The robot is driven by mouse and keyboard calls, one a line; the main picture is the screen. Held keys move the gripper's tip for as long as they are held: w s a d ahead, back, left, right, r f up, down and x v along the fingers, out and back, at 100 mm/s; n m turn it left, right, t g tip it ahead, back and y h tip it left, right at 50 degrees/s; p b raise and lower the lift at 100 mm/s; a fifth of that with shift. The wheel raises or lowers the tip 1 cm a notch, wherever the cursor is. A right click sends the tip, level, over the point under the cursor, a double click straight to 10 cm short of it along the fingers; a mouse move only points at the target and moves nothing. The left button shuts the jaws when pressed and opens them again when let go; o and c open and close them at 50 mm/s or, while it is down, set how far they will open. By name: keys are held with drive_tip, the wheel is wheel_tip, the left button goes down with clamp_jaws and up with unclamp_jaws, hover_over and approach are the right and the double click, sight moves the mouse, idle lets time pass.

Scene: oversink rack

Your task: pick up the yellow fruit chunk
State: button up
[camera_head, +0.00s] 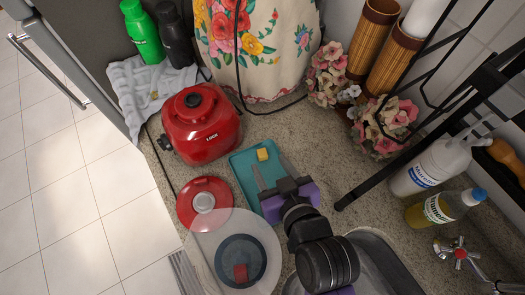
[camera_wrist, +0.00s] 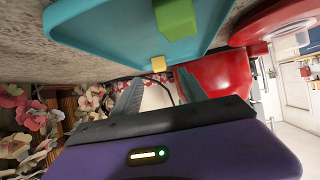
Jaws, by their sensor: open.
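The yellow fruit chunk (camera_head: 262,154) is a small block on the far part of the teal tray (camera_head: 241,172). It also shows in the wrist view (camera_wrist: 158,63), near the tray's edge. My gripper (camera_head: 271,166) is open and empty, its fingers pointing over the tray toward the yellow chunk. In the wrist view the fingers (camera_wrist: 160,82) stand apart, with the yellow chunk seen just beyond the gap between them. A larger green chunk (camera_wrist: 178,17) lies on the tray in the wrist view; I cannot make it out in the head view.
A red cooker (camera_head: 205,135) stands left of the tray, with a red lid (camera_head: 205,202) in front of it. A clear round lid (camera_head: 235,235) lies nearer. A black rack post (camera_head: 390,165), flowers (camera_head: 385,125) and bottles (camera_head: 432,165) stand to the right. A sink (camera_head: 385,270) is at front right.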

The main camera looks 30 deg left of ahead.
sight(262, 155)
drive_tip(key=shift+p+x, duration=0.6)
drive_tip(key=shift+x, duration=2.05)
clamp_jaws()
